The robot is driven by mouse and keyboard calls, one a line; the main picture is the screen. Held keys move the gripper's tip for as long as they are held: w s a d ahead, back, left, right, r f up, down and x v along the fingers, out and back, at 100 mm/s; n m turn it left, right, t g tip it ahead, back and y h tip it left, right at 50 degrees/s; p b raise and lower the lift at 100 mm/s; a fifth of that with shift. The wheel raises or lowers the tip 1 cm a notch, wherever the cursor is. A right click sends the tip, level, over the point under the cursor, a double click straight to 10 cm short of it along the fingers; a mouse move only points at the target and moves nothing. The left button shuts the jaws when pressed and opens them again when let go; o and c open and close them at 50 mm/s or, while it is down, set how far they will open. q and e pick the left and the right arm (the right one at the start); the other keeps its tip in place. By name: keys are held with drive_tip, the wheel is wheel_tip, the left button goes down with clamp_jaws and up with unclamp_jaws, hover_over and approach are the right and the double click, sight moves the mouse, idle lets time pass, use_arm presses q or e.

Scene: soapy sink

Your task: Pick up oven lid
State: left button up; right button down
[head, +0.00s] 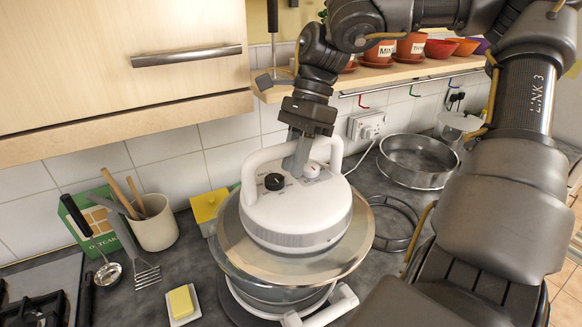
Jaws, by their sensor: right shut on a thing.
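The oven lid (295,220) is white and round, with a raised loop handle, a black knob and a white knob on top. A clear brownish rim spreads out around its base. It is over the glass oven bowl (275,294), which has a white stand; I cannot tell whether lid and bowl touch. My right gripper (297,163) reaches down from above and is shut on the lid at its handle. The fingers partly cover the handle's middle. My left gripper is not in view.
A round metal ring (418,160) and a dark wire rack (394,222) lie right of the oven. Left are a utensil pot (155,226), a ladle (106,272), a butter dish (183,306) and a yellow box (208,208). A shelf (400,71) with pots and a cupboard (120,90) hang above.

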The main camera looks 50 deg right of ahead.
wheel_tip(320, 180, up, 12)
drive_tip(key=shift+r+b, duration=0.1)
drive_tip(key=shift+b, duration=0.5)
